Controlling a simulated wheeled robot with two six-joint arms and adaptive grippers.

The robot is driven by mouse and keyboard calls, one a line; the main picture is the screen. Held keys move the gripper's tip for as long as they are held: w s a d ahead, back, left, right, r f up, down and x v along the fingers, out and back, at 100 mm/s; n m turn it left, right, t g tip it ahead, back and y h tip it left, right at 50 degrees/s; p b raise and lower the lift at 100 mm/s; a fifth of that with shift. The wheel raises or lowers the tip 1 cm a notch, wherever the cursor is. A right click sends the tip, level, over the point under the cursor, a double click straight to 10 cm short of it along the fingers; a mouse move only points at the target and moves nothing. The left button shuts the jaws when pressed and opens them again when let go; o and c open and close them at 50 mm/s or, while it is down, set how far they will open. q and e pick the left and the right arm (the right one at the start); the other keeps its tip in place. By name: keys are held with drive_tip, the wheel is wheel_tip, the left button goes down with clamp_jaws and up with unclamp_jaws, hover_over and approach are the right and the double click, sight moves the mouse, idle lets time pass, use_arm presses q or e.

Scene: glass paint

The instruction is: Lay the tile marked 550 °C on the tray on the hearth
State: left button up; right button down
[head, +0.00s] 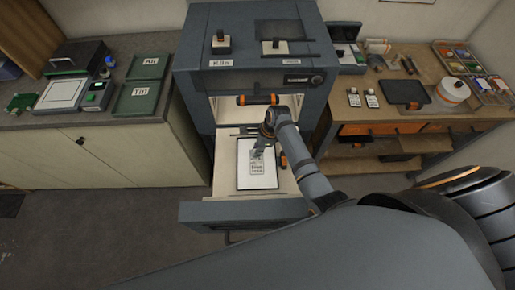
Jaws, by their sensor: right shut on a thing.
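The kiln's pulled-out hearth (222,187) carries a flat, dark-edged tray (266,183) with a pale surface. My right gripper (259,152) reaches down over the tray's upper middle. It is shut on a small pale tile (257,168) with dark markings, too small to read as 550 °C. The tile shows over the tray; I cannot tell whether it touches the tray or hangs just above it. The gripper's fingers partly hide its upper end. My left gripper is not in view.
The kiln body (195,80) stands behind the hearth, with an orange-banded bar (257,99) across its opening. Two small white pieces (371,98) lie on the right bench beside a dark plate (405,93). Green trays (138,99) stand on the left counter. The floor at left is clear.

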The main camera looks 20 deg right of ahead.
drive_tip(key=c, duration=1.1)
unclamp_jaws()
drive_tip(key=shift+c, duration=0.2)
drive_tip(key=shift+r, duration=3.5)
